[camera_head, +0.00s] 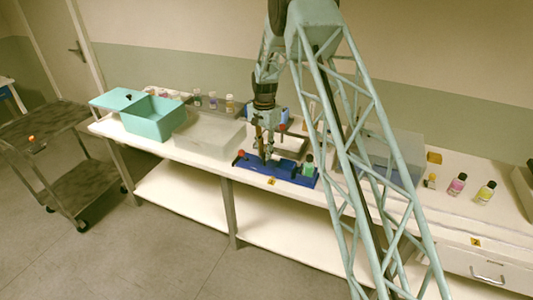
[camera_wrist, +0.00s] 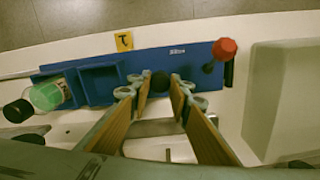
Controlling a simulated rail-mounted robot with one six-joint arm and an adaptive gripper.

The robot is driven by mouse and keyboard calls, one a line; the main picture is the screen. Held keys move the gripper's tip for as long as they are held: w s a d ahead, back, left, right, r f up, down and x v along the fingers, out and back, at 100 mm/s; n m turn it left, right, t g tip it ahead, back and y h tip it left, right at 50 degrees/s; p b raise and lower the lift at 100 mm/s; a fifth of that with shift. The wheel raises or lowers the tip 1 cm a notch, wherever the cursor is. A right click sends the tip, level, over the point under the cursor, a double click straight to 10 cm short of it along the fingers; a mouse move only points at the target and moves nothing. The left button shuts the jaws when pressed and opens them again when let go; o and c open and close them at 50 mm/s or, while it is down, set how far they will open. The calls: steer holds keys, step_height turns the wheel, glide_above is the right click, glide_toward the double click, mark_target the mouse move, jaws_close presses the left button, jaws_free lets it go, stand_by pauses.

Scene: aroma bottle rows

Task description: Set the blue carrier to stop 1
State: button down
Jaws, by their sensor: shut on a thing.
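A long blue piece, which looks like the blue carrier (camera_head: 283,171), lies along the table's front edge. In the wrist view the blue carrier (camera_wrist: 190,62) shows square compartments toward the left. A red knob (camera_wrist: 225,48) stands near its right end there. A green bottle with a black cap (camera_wrist: 47,96) is at its left end; in the head view this green bottle (camera_head: 308,166) is at the right end. My gripper (camera_wrist: 160,84) points down over the blue piece, its fingers closed around a small dark knob (camera_wrist: 159,80). A yellow marked tag (camera_wrist: 124,41) is on the table edge beside it.
A translucent grey box (camera_head: 208,136) and an open teal box (camera_head: 153,119) stand to the left. A grey-lidded box (camera_head: 396,152) stands right, behind my arm. Small bottles stand at the back and at the right, including a pink one (camera_head: 456,184) and a yellow one (camera_head: 485,192).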

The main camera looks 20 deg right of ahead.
steer(key=shift+w+a+r, duration=0.1)
steer(key=shift+w, duration=0.1)
steer(key=c, duration=2.4)
jaws_free()
steer(key=shift+a, duration=0.15)
steer(key=shift+r, duration=0.2)
step_height(320, 180, up, 12)
steer(key=shift+f, duration=0.25)
